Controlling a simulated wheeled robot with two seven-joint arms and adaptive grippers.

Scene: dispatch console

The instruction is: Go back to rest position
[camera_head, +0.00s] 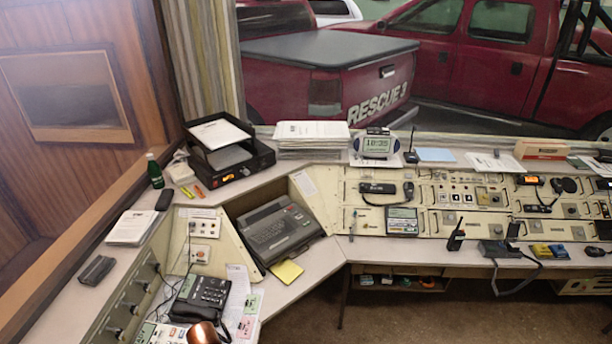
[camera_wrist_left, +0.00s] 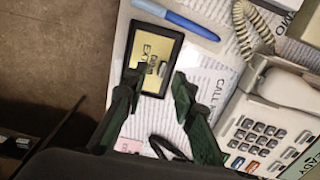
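My left gripper (camera_wrist_left: 158,82) shows in the left wrist view with its two dark green fingers apart. Nothing is seen held between them. Below the fingertips lies a small black-framed plate (camera_wrist_left: 172,48) with a yellow face and dark lettering, on printed paper. I cannot tell whether the fingertips touch it. Neither gripper shows in the head view. My right gripper is in no view.
A beige telephone (camera_wrist_left: 262,130) and a blue pen (camera_wrist_left: 190,25) lie near my left gripper. In the head view, a black telephone (camera_head: 200,297), a keyboard machine (camera_head: 270,232) and a green bottle (camera_head: 154,172) stand on the crowded console. Floor (camera_head: 390,323) is open in front.

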